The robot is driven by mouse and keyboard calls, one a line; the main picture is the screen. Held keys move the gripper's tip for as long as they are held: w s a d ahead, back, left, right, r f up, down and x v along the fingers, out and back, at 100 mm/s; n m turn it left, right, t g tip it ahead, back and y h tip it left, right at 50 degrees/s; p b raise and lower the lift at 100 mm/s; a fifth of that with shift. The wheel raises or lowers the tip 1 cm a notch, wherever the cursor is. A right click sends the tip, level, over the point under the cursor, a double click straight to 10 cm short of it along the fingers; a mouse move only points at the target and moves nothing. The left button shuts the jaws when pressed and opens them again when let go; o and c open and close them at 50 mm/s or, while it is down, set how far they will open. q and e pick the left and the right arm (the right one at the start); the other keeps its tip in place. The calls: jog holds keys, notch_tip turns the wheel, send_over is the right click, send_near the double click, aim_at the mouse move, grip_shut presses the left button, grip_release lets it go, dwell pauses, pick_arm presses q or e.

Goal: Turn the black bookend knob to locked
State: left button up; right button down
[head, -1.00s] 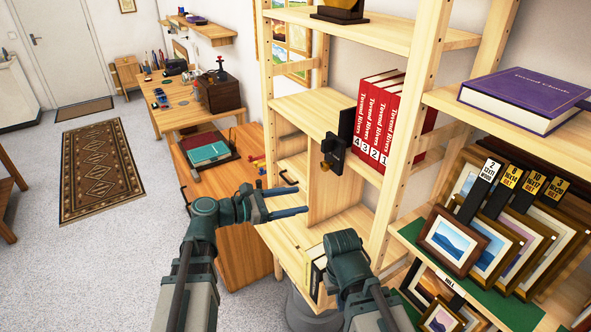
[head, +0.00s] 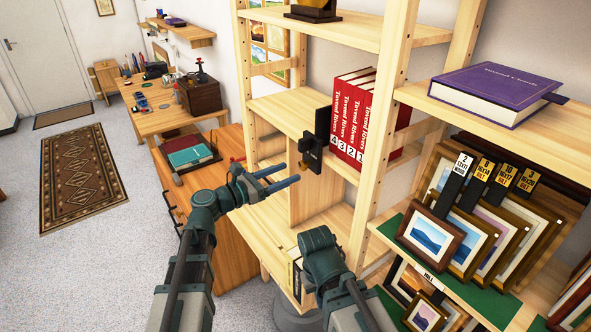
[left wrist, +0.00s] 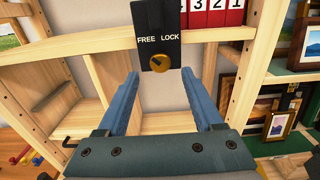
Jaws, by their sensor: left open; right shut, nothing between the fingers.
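The black bookend (head: 321,125) stands upright on a wooden shelf, against the left end of a row of red books (head: 350,115). In the left wrist view, its black face (left wrist: 156,20) carries the words FREE on the left and LOCK on the right. Below them is a round brass knob (left wrist: 159,63); its dark mark seems to lean toward FREE. My left gripper (head: 288,174) is open and empty, just short of the knob. In the left wrist view the knob appears between the blue fingertips (left wrist: 161,73), apart from both. My right gripper's fingers are not visible.
The shelf's wooden upright (head: 385,130) stands right of the books. Framed prints (head: 430,236) and a purple book (head: 505,92) fill the shelves to the right. A wooden cabinet (head: 228,250) with a teal book (head: 190,157) is on the left. The compartment under the bookend is largely open.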

aim_at(301, 167)
pick_arm(q)
jog(key=shift+x, duration=2)
grip_shut()
